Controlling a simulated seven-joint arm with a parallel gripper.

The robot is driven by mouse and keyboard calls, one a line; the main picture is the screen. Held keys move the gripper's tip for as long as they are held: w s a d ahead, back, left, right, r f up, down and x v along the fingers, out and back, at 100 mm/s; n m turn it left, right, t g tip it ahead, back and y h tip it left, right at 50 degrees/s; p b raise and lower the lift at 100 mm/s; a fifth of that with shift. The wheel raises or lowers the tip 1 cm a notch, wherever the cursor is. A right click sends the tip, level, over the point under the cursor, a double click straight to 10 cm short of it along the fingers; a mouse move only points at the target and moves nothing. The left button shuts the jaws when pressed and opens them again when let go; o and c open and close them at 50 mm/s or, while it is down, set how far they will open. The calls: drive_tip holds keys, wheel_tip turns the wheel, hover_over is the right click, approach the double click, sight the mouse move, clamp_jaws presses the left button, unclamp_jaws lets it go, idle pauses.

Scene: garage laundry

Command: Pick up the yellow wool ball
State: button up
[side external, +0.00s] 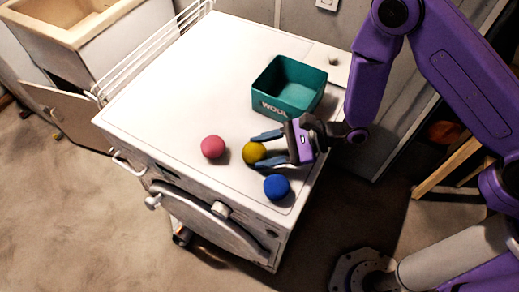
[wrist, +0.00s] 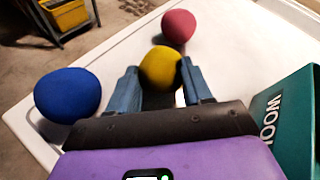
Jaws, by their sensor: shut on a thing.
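The yellow wool ball (side external: 254,153) is near the front of the white machine top, between the red ball and the blue ball. My gripper (side external: 259,150) reaches it from the right, with its blue-grey fingers on either side. In the wrist view the yellow ball (wrist: 161,67) sits between the two fingertips (wrist: 160,80), and my gripper is shut on it. I cannot tell whether the ball is resting on the top or slightly raised.
A red ball (side external: 213,147) lies to the left and a blue ball (side external: 277,187) lies in front. A teal box marked WOOL (side external: 290,108) stands behind my gripper, open and seemingly empty. The machine top (side external: 190,90) is clear at the back left.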

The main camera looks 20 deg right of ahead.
sight(265, 153)
drive_tip(key=shift+r, duration=0.1)
wheel_tip(265, 153, up, 9)
drive_tip(key=d+r+m+t+h, duration=0.1)
drive_tip(key=d+r, duration=0.3)
drive_tip(key=d, duration=0.3)
drive_tip(key=w+d+r+m+t, duration=0.1)
drive_tip(key=d+r+m+t, duration=0.15)
drive_tip(key=d, duration=0.45)
drive_tip(key=d+r+t+h, duration=0.1)
drive_tip(key=d+r, duration=0.3)
drive_tip(key=d, duration=0.2)
drive_tip(key=w+a+f, duration=0.6)
drive_tip(key=w+f, duration=0.6)
drive_tip(key=f, duration=0.1)
drive_tip(key=shift+a, duration=0.2)
idle(0.7)
drive_tip(key=shift+f, duration=0.6)
